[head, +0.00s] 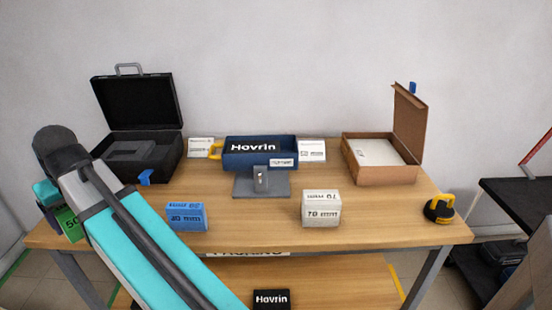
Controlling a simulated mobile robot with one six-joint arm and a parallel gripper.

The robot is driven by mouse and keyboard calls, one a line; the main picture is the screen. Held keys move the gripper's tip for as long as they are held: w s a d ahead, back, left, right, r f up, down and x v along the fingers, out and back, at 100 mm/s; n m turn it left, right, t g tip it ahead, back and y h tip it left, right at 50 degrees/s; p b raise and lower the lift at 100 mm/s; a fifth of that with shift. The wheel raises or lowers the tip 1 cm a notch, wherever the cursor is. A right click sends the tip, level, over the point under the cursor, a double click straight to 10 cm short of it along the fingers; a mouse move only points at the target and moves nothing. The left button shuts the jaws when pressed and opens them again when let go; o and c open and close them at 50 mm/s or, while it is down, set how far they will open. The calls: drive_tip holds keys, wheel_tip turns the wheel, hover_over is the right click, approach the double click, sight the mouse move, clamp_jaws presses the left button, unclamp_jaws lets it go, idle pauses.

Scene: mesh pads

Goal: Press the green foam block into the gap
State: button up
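The green foam block (70,224) shows at the left end of the table, marked with a number that begins with 50. My teal and grey arm covers its right part. The fingers of my gripper are not visible; the arm bends at the upper left and its end is hidden behind the near link. I cannot tell whether my gripper touches the green block. An open black case (164,163) with a grey insert (131,151) stands at the back left. An open cardboard box (382,178) with a white filling (378,152) stands at the back right. No gap is clearly visible in either.
A blue block (187,217) and a whitish block (321,209) stand near the front of the wooden table (255,218). A blue Hovrin bin (240,159) stands behind a grey metal plate (247,187). A yellow and black round object (440,208) sits at the right edge.

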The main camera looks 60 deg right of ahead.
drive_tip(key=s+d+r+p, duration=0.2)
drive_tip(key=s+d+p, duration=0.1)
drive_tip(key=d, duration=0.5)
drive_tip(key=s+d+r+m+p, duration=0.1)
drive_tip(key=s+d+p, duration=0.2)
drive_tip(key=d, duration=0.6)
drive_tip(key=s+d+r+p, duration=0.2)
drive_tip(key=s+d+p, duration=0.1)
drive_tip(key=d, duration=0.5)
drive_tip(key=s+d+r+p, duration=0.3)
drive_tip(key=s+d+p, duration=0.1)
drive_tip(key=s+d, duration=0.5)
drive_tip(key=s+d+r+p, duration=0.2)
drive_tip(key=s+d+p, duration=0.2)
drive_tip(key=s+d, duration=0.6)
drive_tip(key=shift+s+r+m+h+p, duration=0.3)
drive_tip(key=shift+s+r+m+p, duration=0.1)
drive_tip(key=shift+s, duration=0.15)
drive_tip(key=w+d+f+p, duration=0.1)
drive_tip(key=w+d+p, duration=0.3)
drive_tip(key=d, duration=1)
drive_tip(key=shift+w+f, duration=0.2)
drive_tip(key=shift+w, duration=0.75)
